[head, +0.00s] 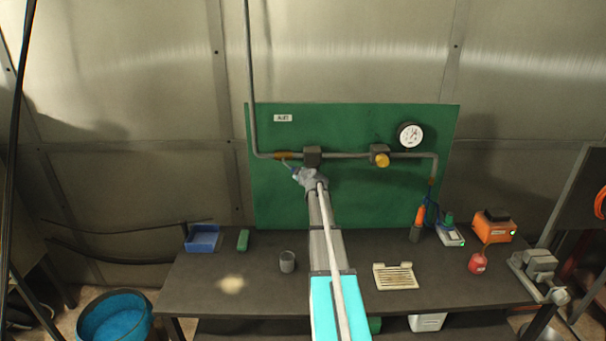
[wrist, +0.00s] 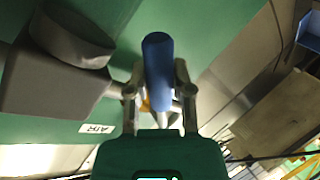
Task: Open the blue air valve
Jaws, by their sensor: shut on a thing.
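The blue air valve handle (wrist: 158,72) stands between the two fingers of my gripper (wrist: 157,82) in the wrist view, and the gripper is shut on it. In the head view my gripper (head: 308,178) is in front of the green panel (head: 350,125), just below the pipe. The brass valve body (head: 283,155) sits on the pipe at the left, with a thin lever slanting down and right from it to the gripper. The gripper hides most of the handle there.
A grey box-shaped fitting (head: 312,156) is on the pipe close to my gripper; it looms at left in the wrist view (wrist: 60,85). A yellow knob (head: 382,160) and a gauge (head: 410,135) are further right. The bench (head: 215,290) below holds a blue bin (head: 203,238) and a grey cup (head: 287,261).

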